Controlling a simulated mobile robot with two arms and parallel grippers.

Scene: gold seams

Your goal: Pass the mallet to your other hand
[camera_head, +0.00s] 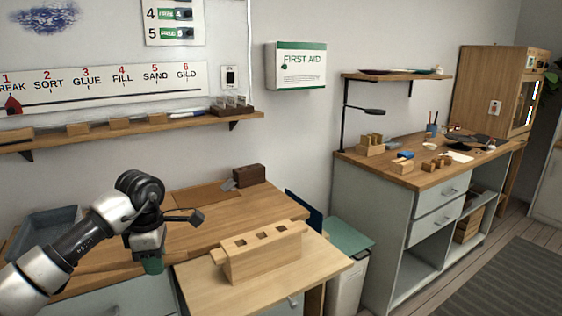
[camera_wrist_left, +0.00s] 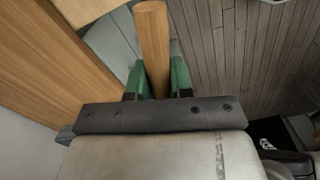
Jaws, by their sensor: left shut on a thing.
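My left gripper (camera_head: 152,266) hangs over the front of the wooden bench at the left of the head view, its green fingertips pointing down. In the left wrist view its green fingers (camera_wrist_left: 157,80) are closed on both sides of a round wooden handle (camera_wrist_left: 153,38), which I take to be the mallet's. The handle extends away beyond the fingertips. The mallet's head does not show in the wrist view, and the mallet cannot be made out in the head view. My right gripper is in neither view.
A wooden block with square holes (camera_head: 262,257) stands on the light bench top right of my left gripper. A grey tray (camera_head: 45,232) lies at the far left. A dark brown block (camera_head: 249,175) is at the back. A bin with a green lid (camera_head: 346,237) stands beyond the bench.

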